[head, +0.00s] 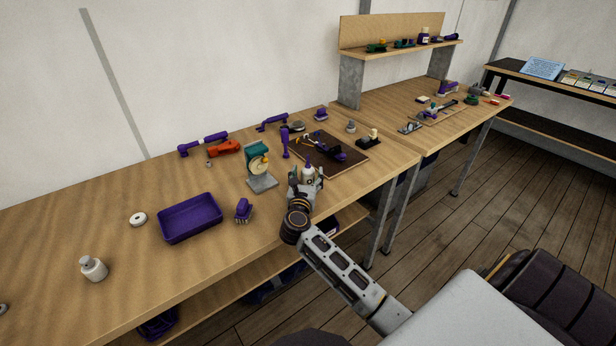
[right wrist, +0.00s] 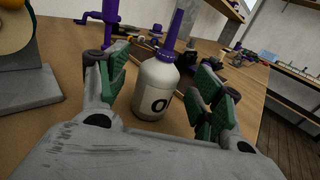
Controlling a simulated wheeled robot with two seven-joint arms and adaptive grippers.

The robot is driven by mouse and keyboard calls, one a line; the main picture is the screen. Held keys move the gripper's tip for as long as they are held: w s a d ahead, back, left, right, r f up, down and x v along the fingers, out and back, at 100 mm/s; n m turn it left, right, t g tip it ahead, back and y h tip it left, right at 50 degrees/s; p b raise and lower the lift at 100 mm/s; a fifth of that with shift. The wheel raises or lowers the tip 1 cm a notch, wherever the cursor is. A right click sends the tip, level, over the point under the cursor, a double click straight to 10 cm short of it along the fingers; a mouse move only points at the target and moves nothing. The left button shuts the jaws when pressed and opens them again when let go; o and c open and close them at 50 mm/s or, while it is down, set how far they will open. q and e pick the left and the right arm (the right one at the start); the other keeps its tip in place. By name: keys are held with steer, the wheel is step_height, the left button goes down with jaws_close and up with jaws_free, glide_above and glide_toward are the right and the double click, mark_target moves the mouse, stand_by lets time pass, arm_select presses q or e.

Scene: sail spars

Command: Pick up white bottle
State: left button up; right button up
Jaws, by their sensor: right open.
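The white bottle (right wrist: 154,88) stands upright on the workbench, with a purple nozzle and a dark mark on its label. It also shows in the head view (head: 308,174), partly hidden by my right gripper (head: 305,182). In the right wrist view my right gripper (right wrist: 165,92) is open, with one green-padded finger on each side of the bottle. The bottle stands between and a little beyond the fingers, and I see gaps on both sides. My left gripper is not in view.
A dark mat (head: 345,158) with tools lies behind the bottle. The bench's front edge is close.

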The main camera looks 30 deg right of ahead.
steer(key=shift+x, duration=1.1)
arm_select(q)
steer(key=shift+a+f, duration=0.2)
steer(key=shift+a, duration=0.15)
arm_select(e)
steer(key=shift+w+d, duration=0.1)
steer(key=shift+w, duration=0.05)
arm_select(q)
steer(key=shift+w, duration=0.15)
arm_select(e)
steer(key=shift+c, duration=1.2)
steer(key=c, duration=0.9)
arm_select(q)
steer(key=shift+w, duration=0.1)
arm_select(e)
steer(key=shift+r, duration=0.1)
